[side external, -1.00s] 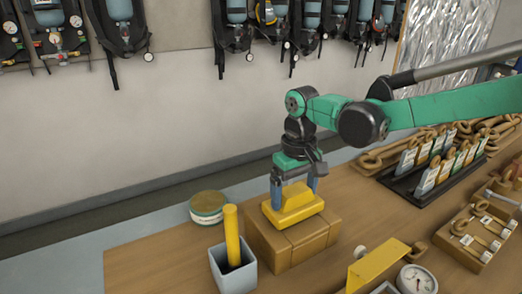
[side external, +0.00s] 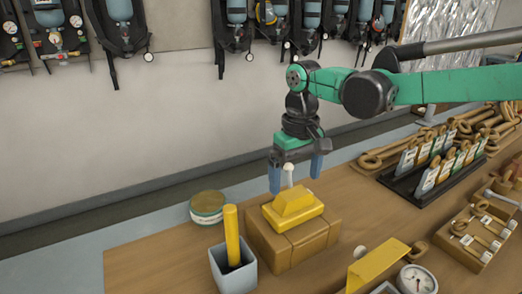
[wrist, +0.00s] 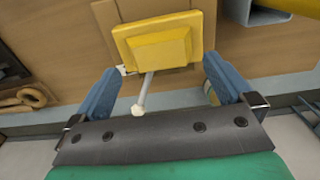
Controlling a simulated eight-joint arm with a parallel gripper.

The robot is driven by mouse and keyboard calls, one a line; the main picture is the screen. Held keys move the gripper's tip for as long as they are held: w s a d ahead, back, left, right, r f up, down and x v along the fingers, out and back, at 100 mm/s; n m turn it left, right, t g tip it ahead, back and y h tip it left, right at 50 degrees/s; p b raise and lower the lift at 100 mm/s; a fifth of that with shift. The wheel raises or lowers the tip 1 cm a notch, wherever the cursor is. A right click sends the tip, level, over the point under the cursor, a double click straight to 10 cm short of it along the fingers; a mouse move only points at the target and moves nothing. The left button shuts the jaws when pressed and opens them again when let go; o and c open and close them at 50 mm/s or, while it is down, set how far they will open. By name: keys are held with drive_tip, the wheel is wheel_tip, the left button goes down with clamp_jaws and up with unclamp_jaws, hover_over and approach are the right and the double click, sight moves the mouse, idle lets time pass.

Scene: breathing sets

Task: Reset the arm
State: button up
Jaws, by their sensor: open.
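My gripper (side external: 295,172) is open and empty, raised above the yellow block (side external: 293,205). The yellow block has a stepped shape and rests on a brown box (side external: 305,238) on the table. In the wrist view the gripper's two blue fingers (wrist: 160,88) stand wide apart, and the yellow block (wrist: 160,45) lies beyond them, clear of both. A thin white rod with a round knob (wrist: 140,105) shows between the fingers; its knob also shows in the side view (side external: 288,168).
A grey-blue cup (side external: 233,270) holding a yellow cylinder (side external: 232,237) stands left of the box. A round tin (side external: 207,207) is behind it. A gauge (side external: 416,280), yellow bracket (side external: 378,265) and black rack (side external: 425,178) are to the right. Breathing sets hang on the wall.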

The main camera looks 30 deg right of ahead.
drive_tip(key=shift+r, duration=0.65)
drive_tip(key=shift+s+d+r, duration=0.1)
drive_tip(key=shift+s+d, duration=0.1)
drive_tip(key=s+d+f+t, duration=0.1)
drive_tip(key=s+d+t, duration=0.5)
drive_tip(key=s, duration=0.3)
drive_tip(key=shift+d+f+t, duration=0.25)
drive_tip(key=shift+d+t, duration=0.05)
drive_tip(key=shift+t, duration=0.3)
